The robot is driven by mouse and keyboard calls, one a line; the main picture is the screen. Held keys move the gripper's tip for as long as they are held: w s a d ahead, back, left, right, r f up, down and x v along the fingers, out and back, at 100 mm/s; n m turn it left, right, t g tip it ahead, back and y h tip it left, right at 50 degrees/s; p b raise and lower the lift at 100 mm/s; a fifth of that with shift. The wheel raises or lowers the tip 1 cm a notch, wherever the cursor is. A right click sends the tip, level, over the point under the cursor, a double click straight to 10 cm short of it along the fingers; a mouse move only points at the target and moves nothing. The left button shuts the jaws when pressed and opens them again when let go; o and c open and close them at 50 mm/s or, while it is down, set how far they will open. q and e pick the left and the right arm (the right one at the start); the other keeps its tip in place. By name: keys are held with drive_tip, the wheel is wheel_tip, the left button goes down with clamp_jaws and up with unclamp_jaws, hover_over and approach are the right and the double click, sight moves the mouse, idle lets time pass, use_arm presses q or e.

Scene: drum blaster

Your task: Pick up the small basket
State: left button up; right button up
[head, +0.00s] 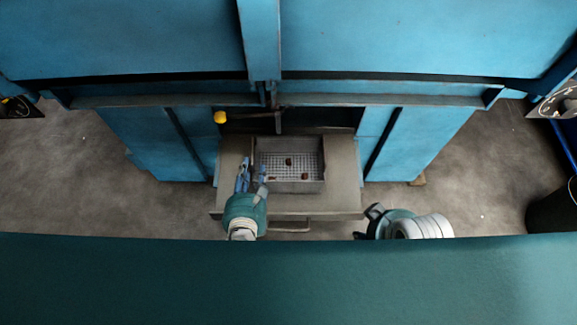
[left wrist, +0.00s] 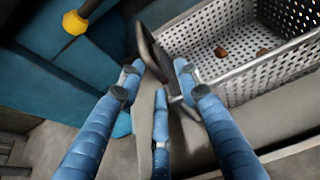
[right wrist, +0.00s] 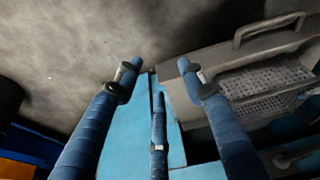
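The small basket (head: 290,187) is a grey metal box with a perforated floor and a few small brown bits inside. It rests on a grey pull-out shelf (head: 345,187) at the front of the blue machine. My left gripper (head: 253,178) is at the basket's left side. In the left wrist view its blue fingers (left wrist: 158,72) are spread, with a dark handle-like part (left wrist: 152,52) of the basket by the fingertips; contact cannot be told. My right gripper (head: 368,216) is right of the shelf, apart from the basket. Its fingers (right wrist: 160,74) are spread and empty.
The blue machine (head: 150,40) overhangs the shelf, with side panels (head: 425,140) on both sides. A bar handle (head: 289,229) is on the shelf's front. A yellow knob (head: 220,117) stands at the left of the opening. A dark bin (head: 552,210) is far right. Bare floor lies on both sides.

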use_arm(q)
drive_tip(key=shift+x, duration=1.15)
use_arm(e)
drive_tip(key=shift+s+r, duration=0.2)
drive_tip(key=shift+r, duration=0.35)
use_arm(q)
clamp_jaws()
drive_tip(key=shift+r, duration=0.25)
drive_tip(key=shift+f, duration=0.1)
use_arm(e)
drive_tip(key=shift+w, duration=0.1)
